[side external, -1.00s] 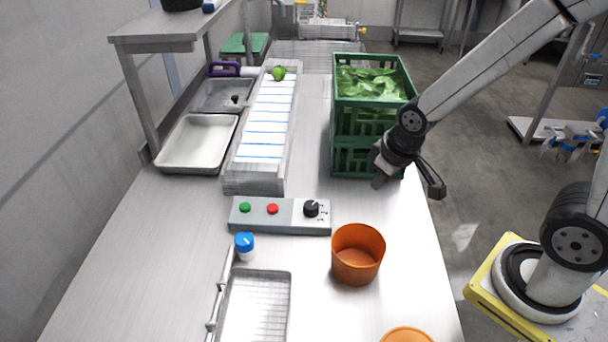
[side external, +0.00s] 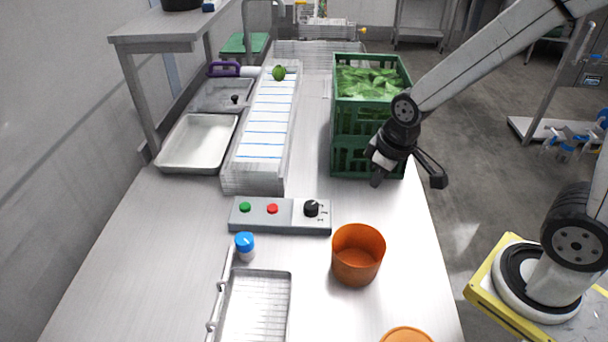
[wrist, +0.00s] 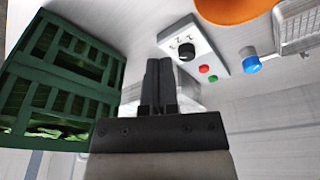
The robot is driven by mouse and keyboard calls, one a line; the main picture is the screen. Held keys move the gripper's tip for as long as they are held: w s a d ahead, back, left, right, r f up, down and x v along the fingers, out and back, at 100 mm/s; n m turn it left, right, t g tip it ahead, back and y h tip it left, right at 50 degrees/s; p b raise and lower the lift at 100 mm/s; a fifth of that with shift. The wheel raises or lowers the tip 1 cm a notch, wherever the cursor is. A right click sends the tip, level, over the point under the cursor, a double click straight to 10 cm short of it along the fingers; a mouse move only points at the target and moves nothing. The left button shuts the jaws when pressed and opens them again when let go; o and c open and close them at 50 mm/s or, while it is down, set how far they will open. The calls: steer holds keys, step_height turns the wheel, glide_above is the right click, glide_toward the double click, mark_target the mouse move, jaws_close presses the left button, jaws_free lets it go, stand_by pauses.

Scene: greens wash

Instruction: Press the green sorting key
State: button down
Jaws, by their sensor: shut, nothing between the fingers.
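The green key (side external: 245,207) is a round button at the left end of a grey control box (side external: 283,226) on the steel table. A red button (side external: 272,209) sits beside it and a black knob (side external: 311,208) is at the box's right end. In the wrist view the green key (wrist: 213,78) shows small, past the red button (wrist: 204,69). My gripper (side external: 377,183) is in front of the green crate, right of the control box and apart from it. Its fingers (wrist: 160,62) are closed together and empty.
A green crate (side external: 367,144) with leafy greens stands behind my gripper. An orange pot (side external: 357,262), a blue-capped bottle (side external: 245,246) and a wire basket (side external: 262,273) are in front of the box. A conveyor (side external: 234,176) lies behind it, with a white tray (side external: 163,159) at left.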

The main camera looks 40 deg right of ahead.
steer(key=w+a+r+n+g, duration=0.1)
steer(key=w+a+n, duration=0.2)
steer(key=w+n, duration=0.3)
steer(key=w+a+r+n, duration=0.1)
steer(key=w+a+n, duration=0.35)
steer(key=w, duration=0.25)
steer(key=n+g, duration=0.1)
steer(key=n, duration=1.3)
glide_above(245, 206)
steer(key=shift+s+a+r, duration=0.3)
steer(key=shift+r, duration=0.1)
steer(key=shift+f, duration=0.1)
steer(key=f, duration=1.3)
steer(key=shift+w+d+f, duration=0.2)
steer(key=shift+w+f, duration=0.05)
steer(key=shift+f, duration=0.15)
